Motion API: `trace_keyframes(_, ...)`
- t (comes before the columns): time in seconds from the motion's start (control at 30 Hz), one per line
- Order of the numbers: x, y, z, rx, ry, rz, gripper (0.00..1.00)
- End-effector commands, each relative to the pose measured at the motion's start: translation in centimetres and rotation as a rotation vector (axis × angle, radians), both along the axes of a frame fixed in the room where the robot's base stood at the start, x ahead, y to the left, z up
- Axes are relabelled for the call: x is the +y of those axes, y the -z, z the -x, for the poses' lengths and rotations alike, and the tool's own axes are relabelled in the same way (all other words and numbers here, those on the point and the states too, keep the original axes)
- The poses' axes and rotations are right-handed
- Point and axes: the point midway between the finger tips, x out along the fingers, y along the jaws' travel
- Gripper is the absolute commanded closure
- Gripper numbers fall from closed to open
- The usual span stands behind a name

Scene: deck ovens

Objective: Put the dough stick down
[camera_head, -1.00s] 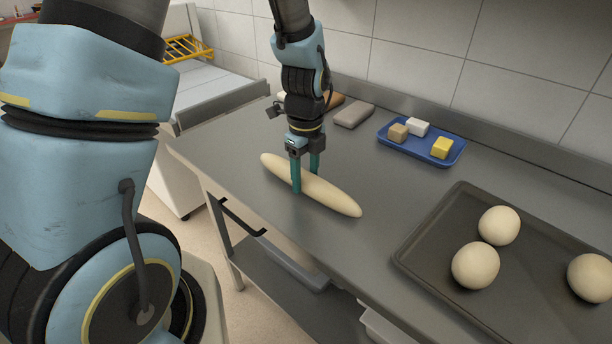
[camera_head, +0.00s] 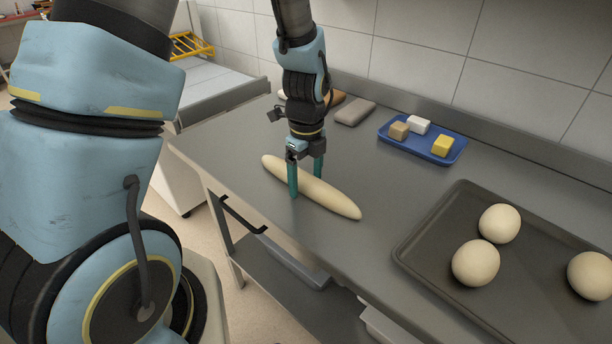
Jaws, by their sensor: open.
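The dough stick (camera_head: 332,197) is a long, pale, tapered roll. It lies on the steel table (camera_head: 240,148), slanting from upper left to lower right. My gripper (camera_head: 306,182) points down over its left-middle part, with one teal finger on the near side and the other on the far side. The fingers are open around the stick, and the near finger hides a bit of it. The far fingertip is hidden behind the stick.
A dark baking tray (camera_head: 424,246) with several dough balls (camera_head: 475,263) is at the right. A blue tray (camera_head: 452,156) with small blocks and a grey-beige block (camera_head: 355,112) are near the back wall. Bare table surrounds the stick.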

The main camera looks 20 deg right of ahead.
Motion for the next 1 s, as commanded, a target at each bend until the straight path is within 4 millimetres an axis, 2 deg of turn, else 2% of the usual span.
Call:
trace_keyframes(0.17,-0.1,-0.9,-0.1,-0.002,0.000,0.003,0.12)
trace_keyframes(0.27,-0.1,-2.3,-0.1,-0.003,0.000,0.004,0.12)
trace_keyframes(0.6,-0.1,-9.1,-0.1,-0.005,-0.001,0.005,0.12)
trace_keyframes(0.7,-0.1,-10.6,-0.1,-0.003,-0.001,0.003,0.12)
trace_keyframes(0.83,-0.1,-11.8,-0.1,-0.001,0.000,0.003,0.12)
trace_keyframes(1.0,0.0,-12.3,0.0,0.001,0.000,0.000,0.12)
